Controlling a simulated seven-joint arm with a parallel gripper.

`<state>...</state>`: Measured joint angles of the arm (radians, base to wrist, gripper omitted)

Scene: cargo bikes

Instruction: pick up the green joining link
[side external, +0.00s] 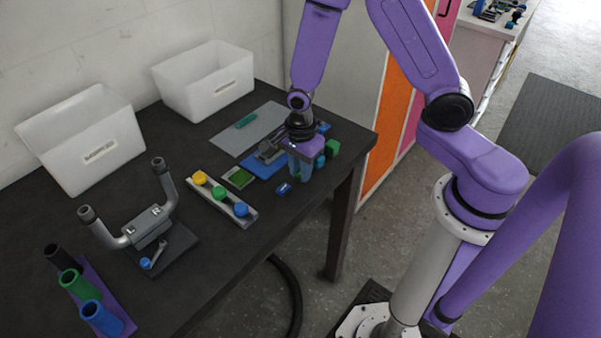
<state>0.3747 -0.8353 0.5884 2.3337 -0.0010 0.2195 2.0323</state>
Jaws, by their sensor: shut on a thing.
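My gripper (303,174) points down over the right end of the dark table, its fingers closed together low over the tabletop. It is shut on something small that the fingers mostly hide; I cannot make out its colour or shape. I cannot pick out the green joining link for certain. A small blue piece (283,188) lies on the table just left of the fingertips. A green block (332,147) and a teal piece (320,161) stand close to the right of the fingers.
A blue mat (260,169) and a grey mat (228,138) with a teal-green strip (246,120) lie behind. A tray (222,203) of coloured caps, a handlebar stand (145,228) and coloured cups (98,315) stand left. White bins (85,140) line the back.

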